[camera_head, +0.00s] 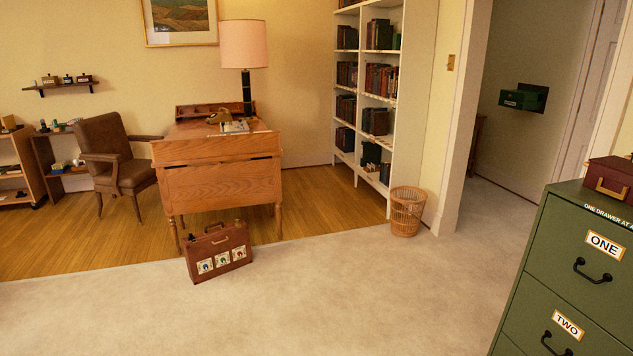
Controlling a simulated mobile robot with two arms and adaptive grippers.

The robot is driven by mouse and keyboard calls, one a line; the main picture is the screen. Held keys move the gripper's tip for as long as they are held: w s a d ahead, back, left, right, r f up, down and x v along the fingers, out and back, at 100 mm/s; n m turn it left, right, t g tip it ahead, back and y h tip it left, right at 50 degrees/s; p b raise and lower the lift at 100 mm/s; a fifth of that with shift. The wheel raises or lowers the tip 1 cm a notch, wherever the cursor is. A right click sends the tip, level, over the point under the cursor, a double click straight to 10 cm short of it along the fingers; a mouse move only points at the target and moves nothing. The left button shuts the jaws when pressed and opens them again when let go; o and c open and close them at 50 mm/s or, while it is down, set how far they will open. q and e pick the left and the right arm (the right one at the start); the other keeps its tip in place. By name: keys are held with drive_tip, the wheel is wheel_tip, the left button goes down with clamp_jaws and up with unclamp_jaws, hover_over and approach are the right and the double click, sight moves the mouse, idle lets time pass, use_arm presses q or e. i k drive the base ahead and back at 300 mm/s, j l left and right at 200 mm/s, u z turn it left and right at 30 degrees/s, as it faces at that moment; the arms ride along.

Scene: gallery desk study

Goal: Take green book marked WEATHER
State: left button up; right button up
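No book with a readable WEATHER marking shows in the head view; spine lettering is too small to read at this distance. The tall white bookcase (413,120) at the back right holds several rows of dark, brown and greenish books. Dark greenish books (380,35) stand on an upper shelf, and more dark books (371,155) stand lower down. A few papers or books (235,127) lie on top of the wooden desk (222,184). Neither of my grippers is in view.
A brown briefcase (217,251) stands on the carpet before the desk. A wicker basket (407,212) stands by the bookcase. A green filing cabinet (570,280) fills the right front, with a red box (610,178) on top. The carpet (350,290) in the middle is clear.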

sight(385, 33)
drive_tip(key=i, duration=4.15)
drive_tip(key=i+z, duration=0.25)
drive_tip(key=i, duration=0.3)
drive_tip(key=i+j+z, duration=0.3)
drive_tip(key=i, duration=0.25)
drive_tip(key=i+j+z, duration=0.25)
drive_tip(key=i, duration=0.25)
drive_tip(key=i+j+z, duration=0.25)
drive_tip(key=i, duration=0.3)
